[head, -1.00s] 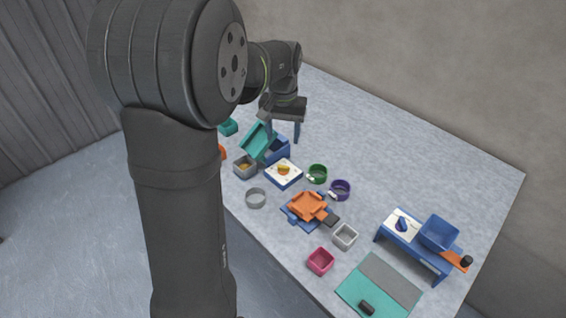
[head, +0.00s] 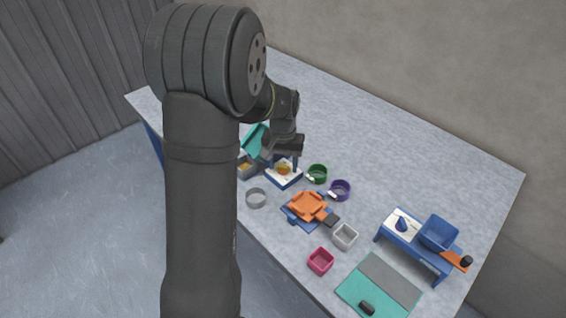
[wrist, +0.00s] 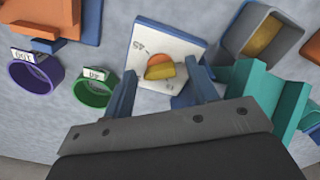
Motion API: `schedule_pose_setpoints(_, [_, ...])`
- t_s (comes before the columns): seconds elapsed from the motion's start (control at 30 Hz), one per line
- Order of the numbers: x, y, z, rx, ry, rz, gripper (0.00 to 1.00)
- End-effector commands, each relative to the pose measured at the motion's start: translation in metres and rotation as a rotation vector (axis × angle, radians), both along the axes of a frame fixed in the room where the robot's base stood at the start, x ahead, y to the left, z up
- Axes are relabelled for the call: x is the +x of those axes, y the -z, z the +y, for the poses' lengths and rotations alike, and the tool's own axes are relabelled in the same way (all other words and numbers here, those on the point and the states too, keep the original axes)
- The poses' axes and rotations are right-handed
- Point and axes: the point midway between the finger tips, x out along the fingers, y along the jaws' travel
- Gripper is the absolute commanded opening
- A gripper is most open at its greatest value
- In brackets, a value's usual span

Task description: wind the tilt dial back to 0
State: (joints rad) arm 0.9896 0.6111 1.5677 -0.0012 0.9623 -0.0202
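The dial (head: 281,181) is a white plate on a blue base, with an orange knob bearing a yellow part. In the wrist view the dial plate (wrist: 178,46) shows a 45 marking, and its yellow and orange knob (wrist: 160,68) is off-level. My gripper (wrist: 160,90) is open and empty, its two blue fingers on either side of the knob's near side, apart from it. In the head view my gripper (head: 282,160) is over the dial and partly hides it. The teal trough (head: 254,139) stands beside it. The exact pointer reading cannot be told.
A grey box with yellow powder (wrist: 242,30) and the trough stand close to the dial. A green ring (head: 317,174), a purple ring (head: 340,190) and an orange tray (head: 308,207) lie to its right. The table's back is clear.

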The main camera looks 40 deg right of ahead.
Motion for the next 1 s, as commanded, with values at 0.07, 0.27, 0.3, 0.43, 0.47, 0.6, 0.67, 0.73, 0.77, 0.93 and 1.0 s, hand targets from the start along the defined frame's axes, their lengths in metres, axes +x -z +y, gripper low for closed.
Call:
schedule_pose_setpoints(0.07, [0.0000,-0.0001,0.0000,0.000,0.000,0.000,0.37])
schedule_pose_setpoints(0.27, [0.0000,-0.0003,-0.0001,0.000,0.000,0.000,0.10])
schedule_pose_setpoints(0.3, [0.0000,-0.0003,-0.0001,0.000,-0.001,0.000,0.10])
schedule_pose_setpoints(0.43, [0.0000,-0.0003,-0.0001,0.000,-0.013,0.000,0.10])
schedule_pose_setpoints(0.47, [-0.0001,-0.0003,-0.0002,0.000,-0.019,0.000,0.10])
schedule_pose_setpoints(0.6, [-0.0001,-0.0003,-0.0002,0.000,-0.068,0.000,0.10])
schedule_pose_setpoints(0.67, [-0.0001,-0.0002,-0.0003,0.001,-0.100,-0.001,0.10])
schedule_pose_setpoints(0.73, [-0.0001,-0.0001,-0.0003,0.001,-0.146,-0.001,0.10])
schedule_pose_setpoints(0.77, [-0.0002,-0.0001,-0.0004,0.001,-0.168,-0.001,0.10])
schedule_pose_setpoints(0.93, [-0.0004,0.0000,-0.0006,0.001,-0.317,-0.001,0.10])
schedule_pose_setpoints(1.0, [-0.0005,0.0000,-0.0007,0.001,-0.384,0.000,0.10])
